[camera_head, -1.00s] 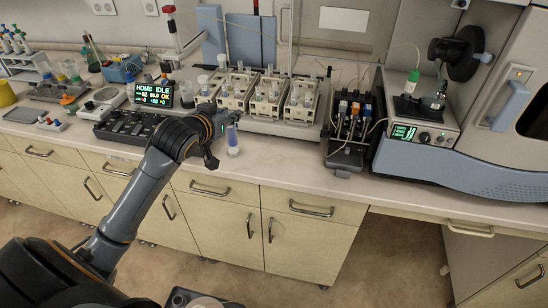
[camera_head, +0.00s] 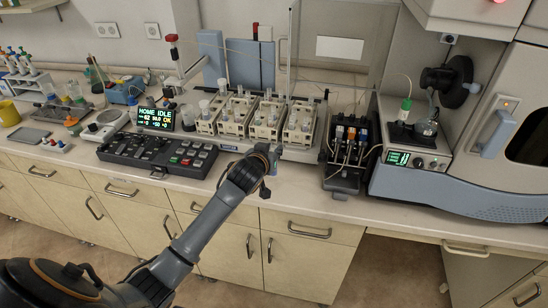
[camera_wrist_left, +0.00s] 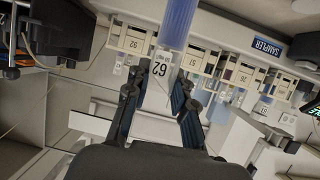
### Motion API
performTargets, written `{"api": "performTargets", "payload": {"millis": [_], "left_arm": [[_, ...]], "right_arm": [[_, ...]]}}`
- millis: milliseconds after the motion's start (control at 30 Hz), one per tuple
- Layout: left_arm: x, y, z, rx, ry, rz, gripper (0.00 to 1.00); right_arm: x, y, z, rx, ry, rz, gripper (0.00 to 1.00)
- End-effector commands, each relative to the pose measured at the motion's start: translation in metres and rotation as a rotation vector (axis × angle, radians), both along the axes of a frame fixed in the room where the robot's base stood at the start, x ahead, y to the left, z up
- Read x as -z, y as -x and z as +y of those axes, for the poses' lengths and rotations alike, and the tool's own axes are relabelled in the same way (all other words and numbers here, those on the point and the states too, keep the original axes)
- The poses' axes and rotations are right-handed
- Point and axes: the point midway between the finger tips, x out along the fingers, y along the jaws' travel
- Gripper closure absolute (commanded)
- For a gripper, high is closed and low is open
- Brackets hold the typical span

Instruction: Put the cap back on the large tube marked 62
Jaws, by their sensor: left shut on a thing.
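In the left wrist view, my left gripper (camera_wrist_left: 160,98) is shut on the large tube (camera_wrist_left: 178,24). A translucent blue section extends beyond the label to the top edge of the picture. In the head view, my left gripper (camera_head: 266,163) is over the front of the bench, just in front of the rack row, and its wrist hides most of the tube. I cannot make out the tube's mouth or pick out its cap. My right gripper is not in view.
White racks (camera_head: 266,130) holding several tubes stand behind the gripper. A black keypad panel (camera_head: 156,152) is to its left, a pump with tubing (camera_head: 343,182) to its right. The spectrometer (camera_head: 465,190) fills the far right. The front strip of the bench (camera_head: 240,182) is largely clear.

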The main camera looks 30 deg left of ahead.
Motion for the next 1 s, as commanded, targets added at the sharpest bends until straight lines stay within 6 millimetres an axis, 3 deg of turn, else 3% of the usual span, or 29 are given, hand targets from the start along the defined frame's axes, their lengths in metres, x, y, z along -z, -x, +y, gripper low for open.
{"api": "performTargets", "payload": {"millis": [300,633,667,733,1000], "left_arm": [[0.035,-0.003,-0.005,0.001,0.000,0.002,1.00],[0.040,-0.003,-0.005,0.002,0.001,0.001,1.00],[0.039,-0.003,-0.005,0.001,0.001,0.001,0.70],[0.039,-0.003,-0.005,0.001,0.001,0.002,0.56],[0.039,-0.003,-0.005,0.001,0.001,0.002,0.53]], "right_arm": [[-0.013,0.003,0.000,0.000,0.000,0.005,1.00],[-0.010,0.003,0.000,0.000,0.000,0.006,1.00],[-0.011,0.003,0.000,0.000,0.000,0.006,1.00],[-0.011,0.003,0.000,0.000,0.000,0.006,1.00],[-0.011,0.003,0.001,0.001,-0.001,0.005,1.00]]}}
